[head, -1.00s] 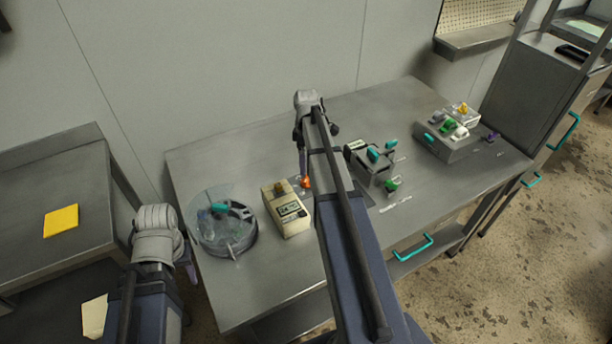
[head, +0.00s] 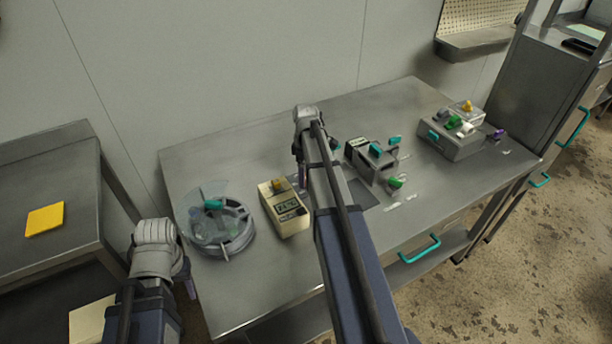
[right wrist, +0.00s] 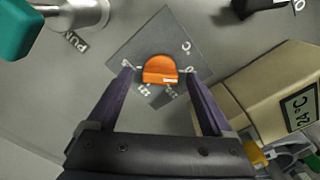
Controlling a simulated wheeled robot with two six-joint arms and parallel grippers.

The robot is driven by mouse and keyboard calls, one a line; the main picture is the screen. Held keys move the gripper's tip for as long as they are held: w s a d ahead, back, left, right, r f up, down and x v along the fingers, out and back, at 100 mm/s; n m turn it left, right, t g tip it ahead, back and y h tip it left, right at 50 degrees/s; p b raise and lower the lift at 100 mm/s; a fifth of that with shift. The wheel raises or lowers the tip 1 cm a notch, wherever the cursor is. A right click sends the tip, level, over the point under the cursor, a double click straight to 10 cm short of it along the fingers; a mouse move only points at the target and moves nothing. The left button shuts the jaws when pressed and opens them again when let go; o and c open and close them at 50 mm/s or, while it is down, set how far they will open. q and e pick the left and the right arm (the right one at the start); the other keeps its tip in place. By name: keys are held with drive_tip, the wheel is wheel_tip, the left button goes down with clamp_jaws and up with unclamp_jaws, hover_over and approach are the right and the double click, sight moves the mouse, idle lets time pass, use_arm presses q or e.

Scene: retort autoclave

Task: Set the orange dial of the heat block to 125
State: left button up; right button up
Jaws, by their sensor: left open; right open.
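The orange dial (right wrist: 160,68) sits on a grey marked plate (right wrist: 138,52) in the right wrist view. A pale mark shows at its lower right edge, near small numbers too blurred to read surely. My right gripper (right wrist: 159,74) is open, with one finger on each side of the dial and a gap on both sides. In the head view my right arm hides the dial, and the right gripper (head: 302,176) is seen from above. My left gripper (head: 190,287) is open and empty, low at the left, away from the dial.
A beige box (head: 287,214) with a display stands left of the dial; its side (right wrist: 270,85) is close to my right gripper. A round dish-like device (head: 222,232) is further left. A grey device with teal and green knobs (head: 373,162) stands right.

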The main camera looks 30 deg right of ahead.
drive_tip(key=shift+c, duration=0.2)
clamp_jaws()
idle(0.4)
